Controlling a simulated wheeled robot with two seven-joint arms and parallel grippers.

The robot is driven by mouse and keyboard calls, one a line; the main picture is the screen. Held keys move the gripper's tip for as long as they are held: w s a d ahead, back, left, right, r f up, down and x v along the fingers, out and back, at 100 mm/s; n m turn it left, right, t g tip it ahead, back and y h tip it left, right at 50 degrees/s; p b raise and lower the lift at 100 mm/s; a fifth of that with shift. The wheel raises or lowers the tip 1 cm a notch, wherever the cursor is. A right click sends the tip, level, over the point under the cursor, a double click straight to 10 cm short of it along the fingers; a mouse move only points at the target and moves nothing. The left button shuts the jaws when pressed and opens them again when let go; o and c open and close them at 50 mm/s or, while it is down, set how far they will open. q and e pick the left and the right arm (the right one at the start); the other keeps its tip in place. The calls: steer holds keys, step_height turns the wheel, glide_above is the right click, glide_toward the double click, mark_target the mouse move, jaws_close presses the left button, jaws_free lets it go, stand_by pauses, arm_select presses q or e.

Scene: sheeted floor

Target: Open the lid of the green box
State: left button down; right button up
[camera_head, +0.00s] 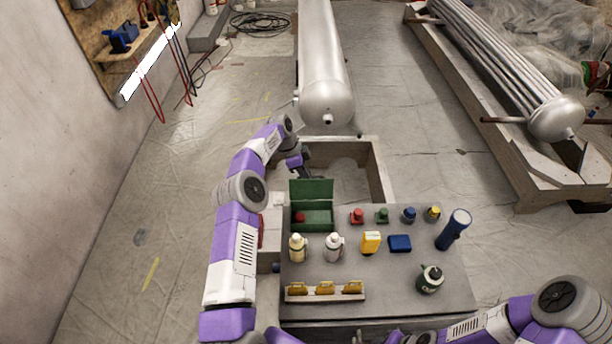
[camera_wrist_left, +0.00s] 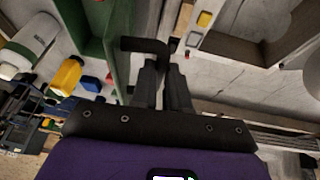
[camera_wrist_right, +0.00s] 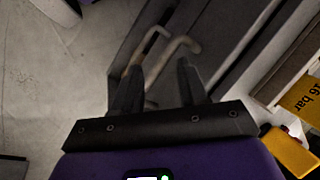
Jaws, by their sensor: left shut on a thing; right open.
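The green box (camera_head: 318,228) stands at the back left of the grey table, with a red item inside. Its green lid (camera_head: 311,189) stands raised at the box's back edge, so the box is open on top. The lid also shows in the left wrist view (camera_wrist_left: 121,40). My left gripper (camera_head: 304,172) is behind the lid. In the left wrist view its fingers (camera_wrist_left: 163,70) are shut on the lid's dark bent handle (camera_wrist_left: 142,44). My right gripper (camera_wrist_right: 155,78) is open, low at the table's front; a bent metal handle shows between or beyond its fingers.
On the table (camera_head: 455,285) are two bottles (camera_head: 297,248), a yellow box (camera_head: 370,242), a blue box (camera_head: 400,243), several small coloured items, a blue cylinder (camera_head: 453,230), a dark green bottle (camera_head: 430,279) and a rack (camera_head: 325,291). A wooden frame (camera_head: 377,172) lies behind.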

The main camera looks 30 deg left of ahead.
arm_select(q)
steer(key=shift+w+a, duration=0.25)
steer(key=shift+a, duration=0.05)
steer(key=shift+w+r, duration=0.1)
steer(key=c, duration=1.1)
jaws_free()
steer(key=p+v, duration=0.1)
steer(key=v, duration=0.6)
steer(key=shift+r, duration=0.2)
